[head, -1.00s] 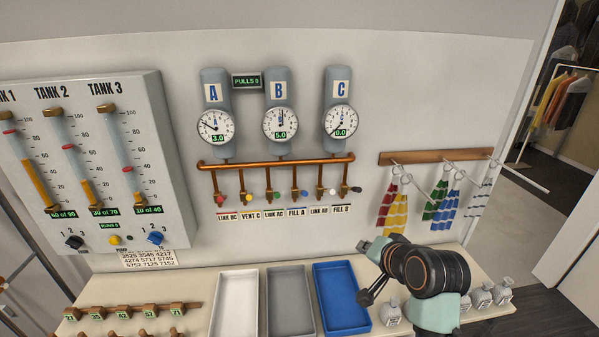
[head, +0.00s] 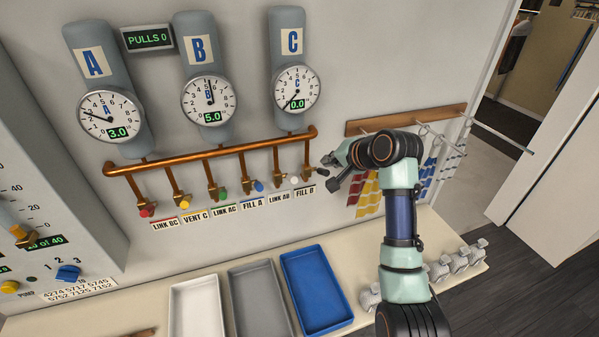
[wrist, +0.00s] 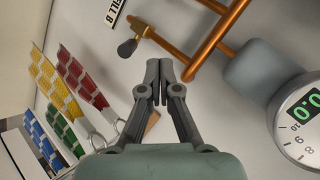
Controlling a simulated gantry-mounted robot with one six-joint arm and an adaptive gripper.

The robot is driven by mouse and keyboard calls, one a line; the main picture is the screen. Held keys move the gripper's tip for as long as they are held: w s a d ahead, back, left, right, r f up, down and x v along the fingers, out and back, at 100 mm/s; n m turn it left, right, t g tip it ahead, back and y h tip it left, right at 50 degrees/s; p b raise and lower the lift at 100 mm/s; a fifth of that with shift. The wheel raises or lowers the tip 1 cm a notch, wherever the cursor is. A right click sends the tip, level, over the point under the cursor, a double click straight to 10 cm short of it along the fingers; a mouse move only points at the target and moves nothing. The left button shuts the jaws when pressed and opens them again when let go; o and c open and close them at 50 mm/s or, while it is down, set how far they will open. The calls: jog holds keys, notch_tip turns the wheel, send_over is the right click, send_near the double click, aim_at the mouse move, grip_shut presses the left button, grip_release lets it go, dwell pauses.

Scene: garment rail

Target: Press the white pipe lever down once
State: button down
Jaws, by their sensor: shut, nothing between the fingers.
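The white pipe lever (head: 294,180) hangs from the copper pipe (head: 225,152), above the LINK AB label (head: 280,196), in the head view. It is not visible in the wrist view. My gripper (head: 328,173) is to the right of the white lever, close to the black lever (head: 322,172) above the FILL B label (head: 305,191). In the wrist view my gripper (wrist: 160,68) is shut and empty, with the black lever (wrist: 127,48) just beyond its tips to the left. I cannot tell whether they touch. The counter (head: 149,40) reads PULLS 0.
Red (head: 147,211), yellow (head: 184,202), green (head: 222,194) and blue (head: 258,186) levers line the pipe left of the white one. Gauges A, B and C read 3.0, 5.0 and 0.0. A wooden peg rail (head: 398,122) with colored tags is behind my arm. Trays sit below.

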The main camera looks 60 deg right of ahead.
aim_at(289, 178)
jog(key=w+f+p, duration=0.2)
jog(key=w+f, duration=0.6)
jog(key=shift+w+d, duration=0.2)
jog(key=shift+d, duration=0.2)
jog(key=shift+s+a+f+h+b, duration=0.15)
jog(key=shift+f+h+b, duration=0.15)
jog(key=shift+b, duration=0.2)
